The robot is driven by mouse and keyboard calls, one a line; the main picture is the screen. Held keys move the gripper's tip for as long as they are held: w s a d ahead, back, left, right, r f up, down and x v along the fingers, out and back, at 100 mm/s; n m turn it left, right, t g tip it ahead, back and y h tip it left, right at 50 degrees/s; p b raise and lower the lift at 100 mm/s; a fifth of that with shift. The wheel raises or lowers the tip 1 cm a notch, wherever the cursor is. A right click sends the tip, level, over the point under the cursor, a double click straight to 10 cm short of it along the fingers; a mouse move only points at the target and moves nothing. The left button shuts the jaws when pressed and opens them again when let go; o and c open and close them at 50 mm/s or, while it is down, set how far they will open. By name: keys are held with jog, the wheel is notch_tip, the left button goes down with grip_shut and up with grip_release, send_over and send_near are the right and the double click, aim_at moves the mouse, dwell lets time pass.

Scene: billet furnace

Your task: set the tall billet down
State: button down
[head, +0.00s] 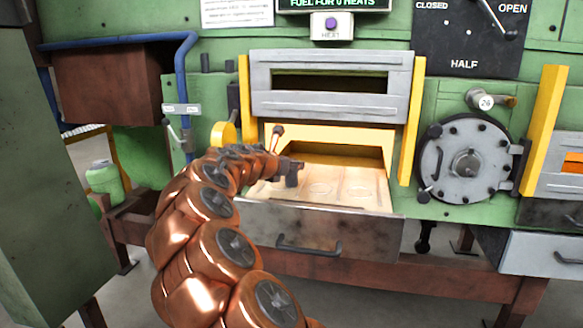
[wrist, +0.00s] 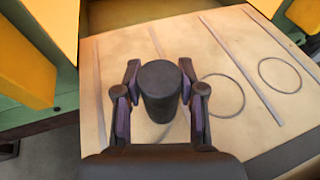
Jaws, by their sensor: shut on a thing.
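The tall billet, a dark grey cylinder (wrist: 160,92), stands upright between the two fingers of my gripper (wrist: 160,78) in the wrist view. My gripper is shut on it. Below it is the pale tray of the pulled-out drawer (wrist: 110,62), marked with circles and straight lines. The billet hides most of the leftmost circle; the middle circle (wrist: 222,95) and right circle (wrist: 280,73) are empty. I cannot tell whether its base touches the tray. In the head view my gripper (head: 290,172) is small over the left part of the tray (head: 340,186), and my arm hides part of it.
The furnace door (head: 330,106) is raised above the drawer, between yellow posts (head: 412,122). The drawer front has a dark handle (head: 308,247). A round bolted hatch (head: 466,160) is to the right. The tray's middle and right are free.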

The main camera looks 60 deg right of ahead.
dwell(0.3)
jog(key=c, duration=0.7)
grip_release()
jog(key=shift+f, duration=0.1)
jog(key=shift+a+r, duration=0.25)
jog(key=shift+a, duration=0.05)
jog(key=p+v, duration=0.1)
jog(key=v, duration=1)
jog(key=shift+a, duration=0.25)
